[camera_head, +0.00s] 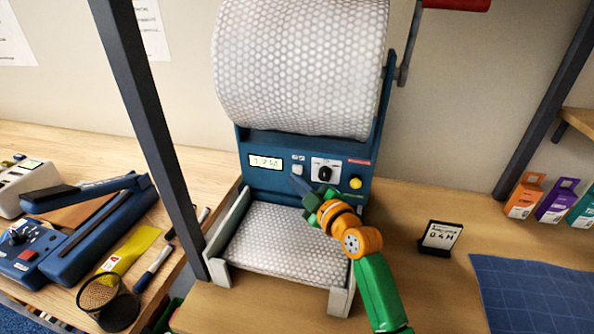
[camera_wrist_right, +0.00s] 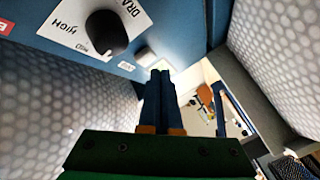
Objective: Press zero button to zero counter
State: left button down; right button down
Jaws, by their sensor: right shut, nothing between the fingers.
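A blue machine panel carries a lit counter display (camera_head: 265,161) with small digits. A small pale button (camera_head: 297,169) sits right of the display; I take it for the zero button. My right gripper (camera_head: 296,183) is shut and empty, its blue fingertips just below this button. The display digits are too small to read surely. My left gripper is not in view.
A black knob (camera_head: 325,173) and a yellow button (camera_head: 355,183) sit right on the panel. A bubble-wrap roll (camera_head: 300,70) hangs above, its sheet (camera_head: 285,240) spread in the tray below. A small sign (camera_head: 440,236) stands right, near a blue mat (camera_head: 535,295).

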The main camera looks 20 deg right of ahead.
jog(key=shift+w, duration=0.1)
dwell(0.3)
jog(key=shift+w+d, duration=0.2)
jog(key=shift+w, duration=0.05)
jog(key=shift+w+d+b, duration=0.3)
jog(key=shift+w+b, duration=0.1)
jog(key=shift+b, duration=0.25)
dwell(0.4)
dwell(0.4)
jog(key=shift+s+a+p, duration=0.5)
jog(key=shift+s+p, duration=0.2)
jog(key=shift+s, duration=0.05)
